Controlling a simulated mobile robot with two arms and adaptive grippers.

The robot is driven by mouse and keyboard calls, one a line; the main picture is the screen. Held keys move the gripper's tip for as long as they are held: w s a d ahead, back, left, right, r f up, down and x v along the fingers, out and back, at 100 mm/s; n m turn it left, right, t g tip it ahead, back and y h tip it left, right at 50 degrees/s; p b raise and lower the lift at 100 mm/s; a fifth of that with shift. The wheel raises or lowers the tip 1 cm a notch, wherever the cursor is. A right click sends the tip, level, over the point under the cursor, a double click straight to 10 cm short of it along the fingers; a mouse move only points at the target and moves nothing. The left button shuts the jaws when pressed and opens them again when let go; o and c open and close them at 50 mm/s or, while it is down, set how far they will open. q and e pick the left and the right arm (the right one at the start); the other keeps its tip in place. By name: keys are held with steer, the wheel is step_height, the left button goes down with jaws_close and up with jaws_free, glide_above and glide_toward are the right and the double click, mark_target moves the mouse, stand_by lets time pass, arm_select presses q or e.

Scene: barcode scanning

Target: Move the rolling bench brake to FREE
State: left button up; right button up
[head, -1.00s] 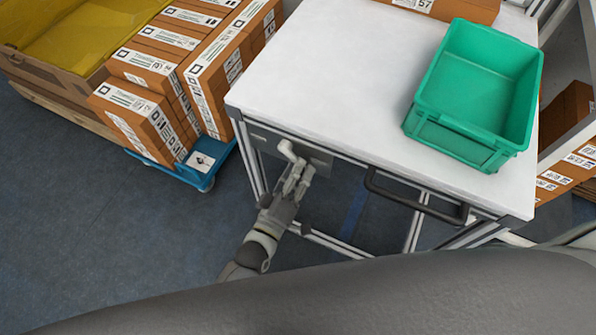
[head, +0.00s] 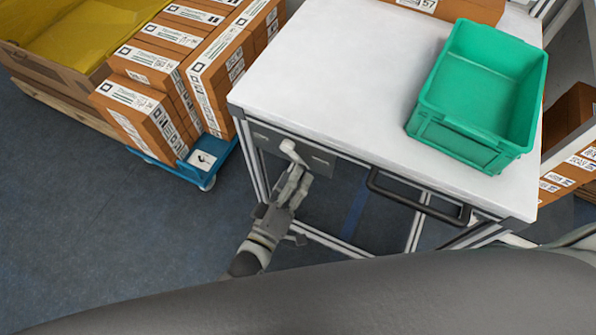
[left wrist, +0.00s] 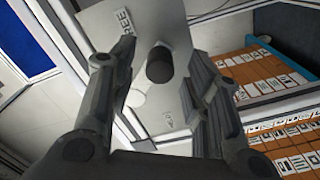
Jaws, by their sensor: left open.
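The rolling bench (head: 330,80) has a grey brake plate (head: 321,160) on its front edge, near the left corner. A pale brake lever (head: 288,147) sticks out from it. In the left wrist view the plate (left wrist: 180,25) reads FREE at its top left; another small mark lower down is unreadable. The lever's dark round end (left wrist: 160,65) lies between the finger lines, with gaps on both sides. My left gripper (head: 299,172) is open, just below and in front of the lever. I cannot tell the lever's exact setting. My right gripper is out of view.
A green bin (head: 480,95) stands on the bench top. A dark bar handle (head: 415,205) projects from the bench front, right of the plate. Cartons (head: 150,115) on a blue dolly (head: 215,165) stand to the left. Floor at the lower left is clear.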

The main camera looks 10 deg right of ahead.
arm_select(q)
steer(key=v, duration=0.9)
steer(key=shift+a, duration=0.15)
steer(key=s+a+f+m+g+y, duration=0.2)
steer(key=a+f, duration=0.3)
steer(key=f, duration=0.5)
steer(key=s+a+f+m+g+y, duration=0.1)
steer(key=s+a+f+g+y, duration=0.3)
steer(key=f, duration=0.6)
steer(key=a+f+m+g+y, duration=0.1)
steer(key=a+f+m, duration=0.1)
steer(key=a+f, duration=0.6)
steer(key=s+a+f+m+g+y, duration=0.1)
steer(key=s+a+f+g, duration=0.2)
steer(key=s+f, duration=0.3)
steer(key=s+a+f+m+g+y, duration=0.1)
steer(key=s+a+f+g+y, duration=0.1)
steer(key=s+f, duration=0.5)
steer(key=s+a+g, duration=0.1)
steer(key=s, duration=0.5)
steer(key=shift+a+g+y, duration=0.2)
steer(key=shift+g+y, duration=0.1)
steer(key=shift+f, duration=0.1)
